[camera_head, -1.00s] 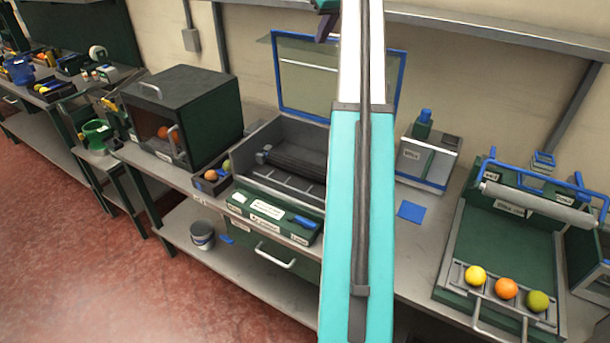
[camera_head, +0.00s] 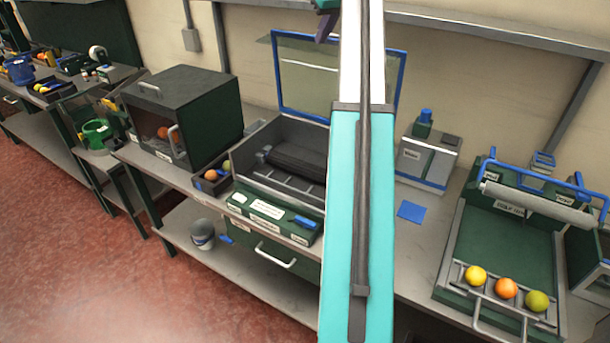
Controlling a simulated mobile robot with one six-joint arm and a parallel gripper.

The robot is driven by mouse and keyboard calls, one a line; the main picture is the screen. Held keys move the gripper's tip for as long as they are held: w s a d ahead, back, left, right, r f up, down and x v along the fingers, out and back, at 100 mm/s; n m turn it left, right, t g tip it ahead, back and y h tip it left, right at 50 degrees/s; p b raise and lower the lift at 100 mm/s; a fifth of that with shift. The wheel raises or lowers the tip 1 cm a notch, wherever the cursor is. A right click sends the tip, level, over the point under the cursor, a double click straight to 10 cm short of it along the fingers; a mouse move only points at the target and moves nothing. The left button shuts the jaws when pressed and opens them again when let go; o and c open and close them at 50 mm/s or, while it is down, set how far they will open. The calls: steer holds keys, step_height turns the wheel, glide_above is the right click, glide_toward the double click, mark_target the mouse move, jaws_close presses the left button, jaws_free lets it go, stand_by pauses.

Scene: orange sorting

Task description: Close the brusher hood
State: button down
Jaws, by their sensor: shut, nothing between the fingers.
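The brusher (camera_head: 258,135) is a grey open-topped box with dark rollers inside and a green front panel, on the bench left of my arm. Its hood (camera_head: 279,72) is a clear panel in a blue frame. It stands raised at the back of the box, against the wall side. My arm crosses in front of the right part of the hood and the box and hides some of both. What looks like my gripper (camera_head: 325,26), dark purple, shows only in part at the top edge, above and apart from the hood. It looks shut and empty.
A dark green cabinet (camera_head: 186,88) stands left of the brusher, with a small fruit tray (camera_head: 211,184) between them. A grey-and-green device (camera_head: 428,158) stands to the right. A green roller station (camera_head: 512,246) with three fruits is at far right. A shelf (camera_head: 480,28) runs along the wall.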

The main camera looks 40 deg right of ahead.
steer(key=shift+f, duration=0.35)
stand_by(0.3)
steer(key=shift+s+a+f, duration=0.1)
steer(key=shift+a+f, duration=0.05)
steer(key=shift+f, duration=0.15)
